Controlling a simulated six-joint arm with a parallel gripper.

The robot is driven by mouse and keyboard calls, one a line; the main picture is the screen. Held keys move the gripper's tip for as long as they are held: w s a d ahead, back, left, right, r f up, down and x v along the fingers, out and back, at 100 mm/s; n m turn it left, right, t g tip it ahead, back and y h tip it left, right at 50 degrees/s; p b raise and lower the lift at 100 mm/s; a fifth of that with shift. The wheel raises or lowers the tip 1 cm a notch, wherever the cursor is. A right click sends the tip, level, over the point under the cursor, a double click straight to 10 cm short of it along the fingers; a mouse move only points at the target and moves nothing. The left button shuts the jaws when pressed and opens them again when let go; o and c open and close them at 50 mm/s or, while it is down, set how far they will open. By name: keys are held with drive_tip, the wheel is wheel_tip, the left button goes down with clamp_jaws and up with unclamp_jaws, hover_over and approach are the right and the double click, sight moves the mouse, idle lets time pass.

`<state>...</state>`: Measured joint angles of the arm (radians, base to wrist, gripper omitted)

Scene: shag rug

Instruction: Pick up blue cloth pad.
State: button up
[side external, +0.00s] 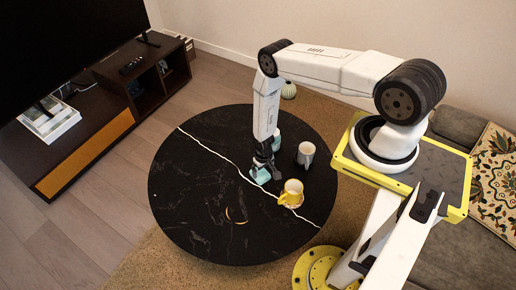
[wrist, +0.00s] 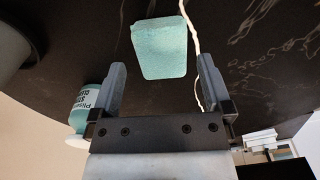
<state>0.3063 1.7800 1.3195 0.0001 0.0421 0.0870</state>
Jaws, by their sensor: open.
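The blue cloth pad (wrist: 159,48) is a light teal block with rounded corners, lying on the black round table (side external: 190,185). In the side view the pad (side external: 260,177) shows just below my gripper (side external: 265,165), which partly covers it. In the wrist view my gripper (wrist: 162,63) is open, with one finger on each side of the pad's near end. Gaps show between the pad and both fingers. Nothing is held. I cannot tell the exact height of the fingertips above the table.
A yellow cup (side external: 292,192) stands close to the right of the pad. A grey cup (side external: 306,153) is behind it. A teal bottle (wrist: 88,98) is left of the fingers in the wrist view. A dark round item (side external: 237,216) lies in front. The table's left side is clear.

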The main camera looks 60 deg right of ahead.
sight(263, 175)
drive_tip(key=shift+f, duration=0.2)
drive_tip(key=shift+w+f, duration=0.15)
drive_tip(key=shift+f, duration=2.35)
drive_tip(key=c, duration=1.1)
drive_tip(key=shift+d+r, duration=0.1)
drive_tip(key=shift+r, duration=0.15)
